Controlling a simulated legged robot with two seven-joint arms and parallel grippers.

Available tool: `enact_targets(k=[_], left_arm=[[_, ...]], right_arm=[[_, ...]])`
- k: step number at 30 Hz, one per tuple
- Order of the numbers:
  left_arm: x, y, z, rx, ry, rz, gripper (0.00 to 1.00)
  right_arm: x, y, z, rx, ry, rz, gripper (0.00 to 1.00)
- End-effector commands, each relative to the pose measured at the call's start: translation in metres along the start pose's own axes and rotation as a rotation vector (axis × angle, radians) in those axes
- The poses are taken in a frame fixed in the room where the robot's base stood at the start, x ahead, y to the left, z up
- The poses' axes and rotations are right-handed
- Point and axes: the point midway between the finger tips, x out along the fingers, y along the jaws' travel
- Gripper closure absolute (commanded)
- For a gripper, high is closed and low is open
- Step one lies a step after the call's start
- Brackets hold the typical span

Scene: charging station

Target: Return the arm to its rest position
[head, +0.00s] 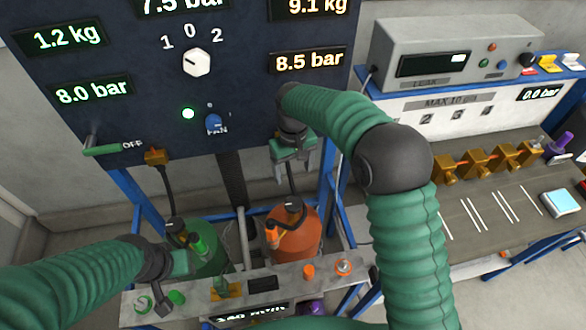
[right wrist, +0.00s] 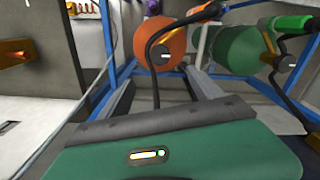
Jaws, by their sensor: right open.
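My right arm (head: 405,230) is green and ribbed with dark joints. It reaches up and across to the panel's lower right edge. My right gripper (head: 293,168) is just below that edge, above the orange cylinder (head: 298,232). In the right wrist view its two grey fingers (right wrist: 160,95) are spread apart. My left arm (head: 70,285) comes in low from the left. Its gripper (head: 180,264) is beside the green cylinder (head: 207,250), its fingers unclear.
The dark panel (head: 235,110) carries displays, a knob (head: 197,62) and a green lever (head: 101,150). A grey shelf (head: 365,268) with fittings runs along the front. At right, a bench (head: 475,225) holds brass fittings (head: 480,163) below a grey leak tester (head: 450,50). Blue frame posts stand near my right gripper.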

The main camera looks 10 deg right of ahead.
Motion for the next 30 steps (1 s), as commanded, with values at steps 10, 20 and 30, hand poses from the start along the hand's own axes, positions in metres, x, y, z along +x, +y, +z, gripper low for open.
enact_targets(k=[10, 20, 30], left_arm=[[0.000, 0.000, 0.000, 0.000, 0.000, 0.000, 0.64], [0.000, 0.000, 0.000, 0.000, 0.000, 0.000, 0.64], [0.000, 0.000, 0.000, 0.000, 0.000, 0.000, 0.64]], right_arm=[[-0.002, 0.003, 0.013, 0.013, 0.014, 0.005, 0.25], [-0.003, 0.021, 0.120, 0.137, 0.130, 0.025, 0.25], [0.013, 0.023, 0.225, 0.266, 0.227, 0.032, 0.25]])
